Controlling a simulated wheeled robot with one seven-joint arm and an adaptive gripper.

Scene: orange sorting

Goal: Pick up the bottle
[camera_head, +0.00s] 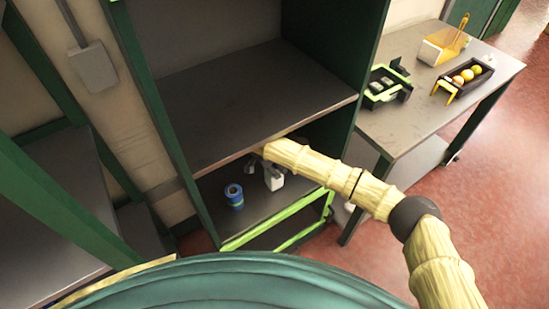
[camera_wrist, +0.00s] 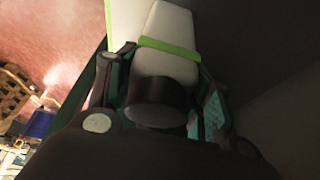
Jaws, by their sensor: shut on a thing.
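The bottle (camera_head: 275,183) is white and stands on the lower shelf in the head view, partly hidden by my gripper (camera_head: 263,169). In the wrist view the white bottle (camera_wrist: 170,28) has a green band across it and a dark round cap facing the camera. My gripper (camera_wrist: 158,88) has a finger on each side of the bottle's cap end and is shut on it. I cannot tell whether the bottle's base is touching the shelf.
A blue can (camera_head: 234,197) stands left of the bottle on the lower shelf (camera_head: 262,207). The upper shelf board (camera_head: 240,105) hangs above my gripper. A green rail (camera_head: 270,222) edges the lower shelf. At right, a table (camera_head: 420,118) holds a dark crate (camera_head: 484,74) with oranges.

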